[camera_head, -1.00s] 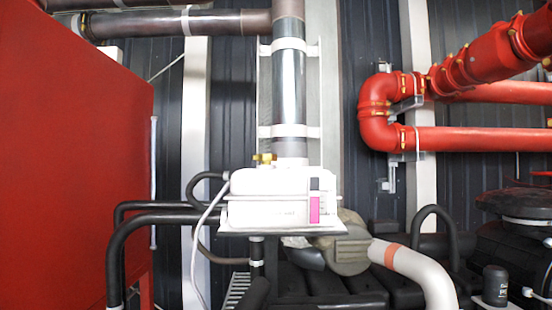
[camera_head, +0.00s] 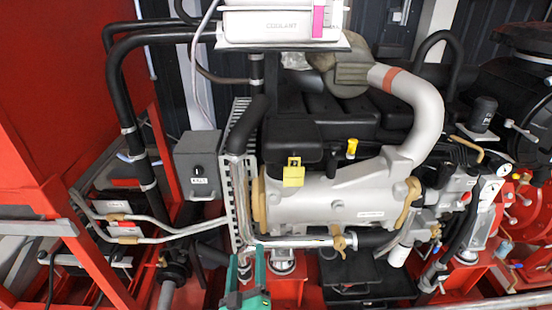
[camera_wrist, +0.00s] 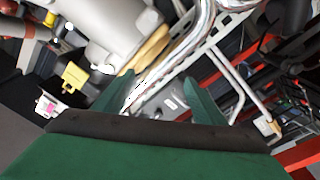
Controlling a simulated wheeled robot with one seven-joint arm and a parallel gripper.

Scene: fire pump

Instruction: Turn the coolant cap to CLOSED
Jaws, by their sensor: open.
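The white coolant tank (camera_head: 285,25), marked COOLANT and with a pink strip, is cut off by the top edge of the head view. Its brass-coloured cap is above the picture and not seen now. My gripper (camera_head: 247,266) is at the bottom of the head view, well below the tank and in front of the engine. In the wrist view its two green fingers (camera_wrist: 158,92) stand apart with nothing held between them. A small white shape with a pink mark (camera_wrist: 48,107) at the left of the wrist view may be the tank.
The grey engine (camera_head: 340,200) with black covers fills the middle. A yellow tag (camera_head: 293,173) hangs on it. A grey box with a knob (camera_head: 198,165) and black pipes (camera_head: 125,110) stand left of it. Red framework (camera_head: 95,255) is at lower left.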

